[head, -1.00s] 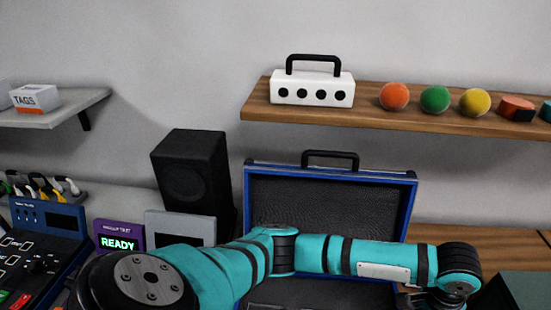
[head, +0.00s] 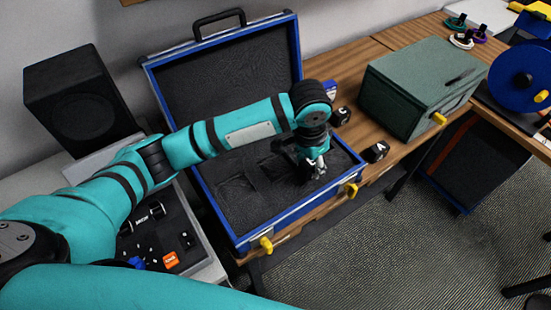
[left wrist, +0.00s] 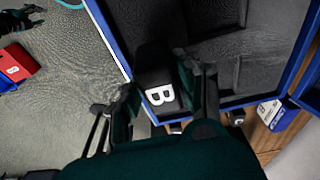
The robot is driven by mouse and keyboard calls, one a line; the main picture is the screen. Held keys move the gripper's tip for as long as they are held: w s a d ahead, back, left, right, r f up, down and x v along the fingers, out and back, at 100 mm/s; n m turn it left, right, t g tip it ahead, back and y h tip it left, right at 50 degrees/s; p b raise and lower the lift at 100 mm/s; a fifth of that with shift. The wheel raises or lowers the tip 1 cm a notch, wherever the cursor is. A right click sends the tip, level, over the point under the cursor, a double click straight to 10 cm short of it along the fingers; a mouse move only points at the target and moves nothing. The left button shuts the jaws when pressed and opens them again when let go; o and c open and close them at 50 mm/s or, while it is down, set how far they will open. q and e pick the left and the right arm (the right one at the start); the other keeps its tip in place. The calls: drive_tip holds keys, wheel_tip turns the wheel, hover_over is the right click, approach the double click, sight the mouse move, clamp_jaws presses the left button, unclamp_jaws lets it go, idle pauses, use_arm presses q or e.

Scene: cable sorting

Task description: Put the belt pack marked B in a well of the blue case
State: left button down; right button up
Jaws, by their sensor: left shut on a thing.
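The belt pack marked B (left wrist: 160,92) is a black block with a white B, held between the fingers of my left gripper (left wrist: 158,105). In the head view my left gripper (head: 315,172) points down over the right part of the open blue case (head: 225,222); the pack is mostly hidden there. The case has dark foam with wells (head: 237,188), which look empty where visible. I cannot tell whether the pack touches the foam. A dark and teal jointed part at the wrist view's top left looks like my right gripper (left wrist: 22,18); its jaws are unclear.
Two small black packs (head: 342,116) (head: 378,151) lie on the wooden table right of the case. A blue and white box (head: 329,90) stands behind them. A green box (head: 415,85) is farther right. The raised lid (head: 222,75) stands behind the wells.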

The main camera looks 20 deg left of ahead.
use_arm(q)
drive_tip(key=a, duration=0.2)
drive_tip(key=w+a+p, duration=0.1)
drive_tip(key=a, duration=0.5)
drive_tip(key=shift+w+a+f+p, duration=0.15)
drive_tip(key=shift+f+p, duration=0.05)
drive_tip(key=shift+p, duration=0.1)
drive_tip(key=shift+w+a+f, duration=0.1)
drive_tip(key=shift+a, duration=0.2)
drive_tip(key=shift+a+f, duration=0.15)
wheel_tip(320, 180, down, 3)
drive_tip(key=shift+p, duration=0.5)
drive_tip(key=shift+f, duration=0.15)
use_arm(e)
drive_tip(key=r, duration=0.1)
drive_tip(key=s+a+r, duration=0.1)
drive_tip(key=r, duration=0.1)
drive_tip(key=shift+s, duration=0.1)
use_arm(q)
drive_tip(key=shift+f, duration=0.2)
use_arm(e)
drive_tip(key=shift+d, duration=0.1)
use_arm(q)
drive_tip(key=c, duration=1.2)
unclamp_jaws()
use_arm(e)
drive_tip(key=shift+d, duration=0.25)
